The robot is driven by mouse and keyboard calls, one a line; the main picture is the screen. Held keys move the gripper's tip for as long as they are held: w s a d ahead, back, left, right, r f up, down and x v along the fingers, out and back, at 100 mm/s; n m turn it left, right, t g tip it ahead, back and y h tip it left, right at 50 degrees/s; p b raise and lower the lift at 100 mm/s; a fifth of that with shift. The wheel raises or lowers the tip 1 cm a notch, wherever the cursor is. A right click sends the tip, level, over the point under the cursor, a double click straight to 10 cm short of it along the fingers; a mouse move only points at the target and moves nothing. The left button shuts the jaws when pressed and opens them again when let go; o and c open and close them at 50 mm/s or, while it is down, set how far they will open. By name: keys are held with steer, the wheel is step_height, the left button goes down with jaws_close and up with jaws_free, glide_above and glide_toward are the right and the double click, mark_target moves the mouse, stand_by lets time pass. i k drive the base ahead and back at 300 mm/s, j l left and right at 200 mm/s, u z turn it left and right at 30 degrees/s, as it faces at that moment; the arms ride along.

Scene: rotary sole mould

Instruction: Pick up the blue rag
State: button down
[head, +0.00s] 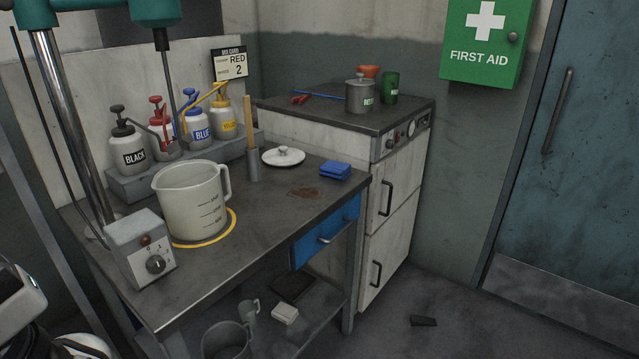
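The blue rag (336,170) lies folded on the bench top, near its right end. It lies flat, and nothing is touching it. A brown stain (303,193) is on the bench just left of and in front of it. A white round lid (284,157) with a knob lies to its left, a small gap away. My gripper's fingers do not show; only white and black parts, apparently of my arm, show at the lower left edge.
A large measuring jug (190,203) stands left on the bench, beside a control box (139,249). Behind are labelled pump bottles (131,150) and a wooden-handled tool (251,143). A blue drawer (326,232) is below the rag. A cabinet (398,185) adjoins at the right.

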mark_target(334, 170)
steer(key=i+z, duration=0.15)
steer(key=i, duration=0.3)
steer(key=i+j+z, duration=0.15)
steer(key=i, duration=0.25)
steer(key=i+j+z, duration=0.1)
steer(key=i, duration=0.35)
steer(key=j, duration=0.1)
